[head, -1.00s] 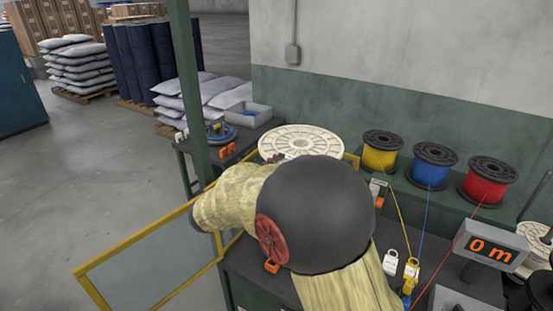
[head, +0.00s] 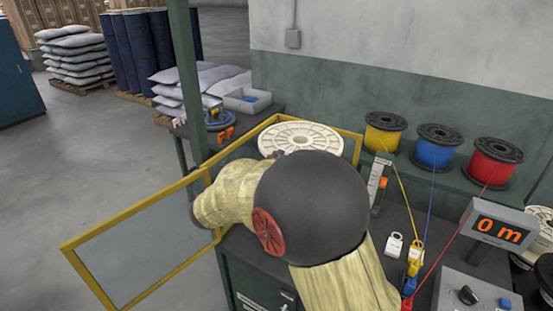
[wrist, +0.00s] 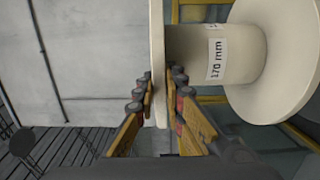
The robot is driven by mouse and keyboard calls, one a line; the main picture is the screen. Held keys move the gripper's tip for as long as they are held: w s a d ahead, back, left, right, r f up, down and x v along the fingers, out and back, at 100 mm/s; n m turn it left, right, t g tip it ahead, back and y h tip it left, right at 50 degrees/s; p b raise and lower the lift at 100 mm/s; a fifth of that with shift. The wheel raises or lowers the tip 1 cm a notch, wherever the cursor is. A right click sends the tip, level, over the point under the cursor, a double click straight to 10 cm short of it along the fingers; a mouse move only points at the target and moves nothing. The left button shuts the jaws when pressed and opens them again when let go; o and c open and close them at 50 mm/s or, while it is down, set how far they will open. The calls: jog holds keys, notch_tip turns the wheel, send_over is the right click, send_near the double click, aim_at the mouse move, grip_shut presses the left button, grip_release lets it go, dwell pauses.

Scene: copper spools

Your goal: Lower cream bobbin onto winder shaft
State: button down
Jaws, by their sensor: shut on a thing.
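The cream bobbin (wrist: 200,50) is in my gripper (wrist: 160,95). In the wrist view my fingers are shut on the rim of one of its flanges, one finger on each face. Its core carries a label reading 170 mm, and the second flange lies to the right. In the head view the bobbin (head: 300,137) shows a round ribbed face beyond my arm, inside the yellow-framed guard. My arm hides the gripper and the bobbin's lower part there. I cannot make out the winder shaft in either view.
The guard's yellow-framed door (head: 140,240) stands open at the left. Yellow (head: 383,133), blue (head: 438,147) and red (head: 492,161) wire spools stand on the ledge at right. A display (head: 498,229) reads 0 m, with a control box (head: 478,292) below it. A green post (head: 186,85) rises at left.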

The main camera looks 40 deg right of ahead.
jog(key=shift+f+b, duration=1.7)
jog(key=shift+f, duration=5.75)
jog(key=c, duration=1.8)
grip_release()
jog(key=shift+a, duration=0.1)
jog(key=shift+f, duration=0.1)
jog(key=shift+f, duration=0.1)
jog(key=v, duration=1.2)
